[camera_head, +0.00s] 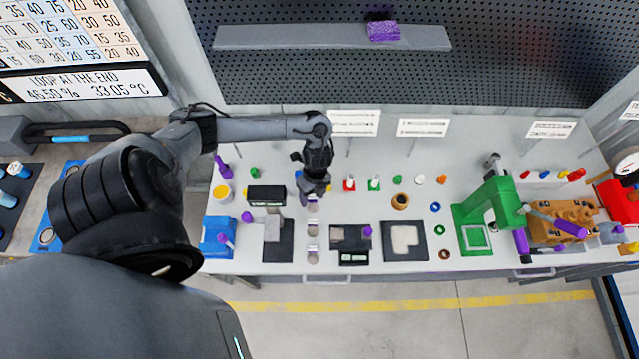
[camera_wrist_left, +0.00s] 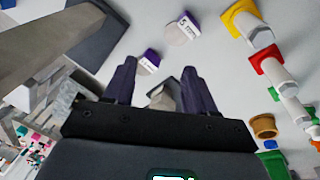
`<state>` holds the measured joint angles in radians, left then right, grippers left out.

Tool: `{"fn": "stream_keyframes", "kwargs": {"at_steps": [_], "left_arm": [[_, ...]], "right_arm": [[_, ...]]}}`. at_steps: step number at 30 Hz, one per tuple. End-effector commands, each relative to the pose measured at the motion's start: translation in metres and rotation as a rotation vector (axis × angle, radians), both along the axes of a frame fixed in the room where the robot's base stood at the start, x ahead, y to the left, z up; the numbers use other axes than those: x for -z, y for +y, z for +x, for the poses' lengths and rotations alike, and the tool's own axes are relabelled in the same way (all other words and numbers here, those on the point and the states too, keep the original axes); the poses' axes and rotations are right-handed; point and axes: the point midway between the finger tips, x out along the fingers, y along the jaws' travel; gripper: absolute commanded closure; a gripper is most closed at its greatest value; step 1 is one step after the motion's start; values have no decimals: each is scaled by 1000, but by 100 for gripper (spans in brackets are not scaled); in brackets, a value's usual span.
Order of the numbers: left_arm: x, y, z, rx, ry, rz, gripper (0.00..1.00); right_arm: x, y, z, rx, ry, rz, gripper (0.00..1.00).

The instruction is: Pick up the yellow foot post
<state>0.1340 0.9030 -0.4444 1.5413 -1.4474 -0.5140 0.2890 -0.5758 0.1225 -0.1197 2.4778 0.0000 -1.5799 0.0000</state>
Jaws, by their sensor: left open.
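The yellow foot post (camera_wrist_left: 248,24), a pale post with a yellow base, shows at the upper right of the left wrist view. In the head view only a bit of yellow (camera_head: 329,188) shows, just right of my left gripper, which hides most of that spot. My left gripper (camera_head: 307,200) points down over the table, open. In the wrist view its two dark purple fingers (camera_wrist_left: 158,85) are spread apart, and the yellow foot post lies outside them, to the right. A pale block (camera_wrist_left: 163,95) shows between the fingers; I cannot tell whether it is touched.
A red-footed post (camera_wrist_left: 267,62) stands beside the yellow one; it also shows in the head view (camera_head: 349,184). A black box (camera_head: 266,195) is left of the gripper. A green press (camera_head: 490,212) stands to the right.

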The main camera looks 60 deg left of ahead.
Motion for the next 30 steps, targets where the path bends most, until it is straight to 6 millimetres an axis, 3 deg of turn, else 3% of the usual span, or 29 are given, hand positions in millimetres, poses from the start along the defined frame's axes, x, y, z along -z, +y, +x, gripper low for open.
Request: {"fn": "stream_keyframes", "kwargs": {"at_steps": [1,2,6,11,19,30], "left_arm": [[-5,28,21,-10,-33,50,44],[-11,40,31,-16,-50,70,44],[-36,67,64,-24,-121,119,44],[-36,69,80,-29,-153,122,44],[-2,68,81,-28,-155,121,44],[23,66,81,-29,-155,121,44]], "right_arm": [[12,0,0,1,0,1,57],[14,0,0,1,0,1,57],[22,1,-1,1,2,3,57],[25,2,-2,2,5,5,57],[26,2,-2,3,4,7,57],[24,1,-2,2,4,4,57]]}}
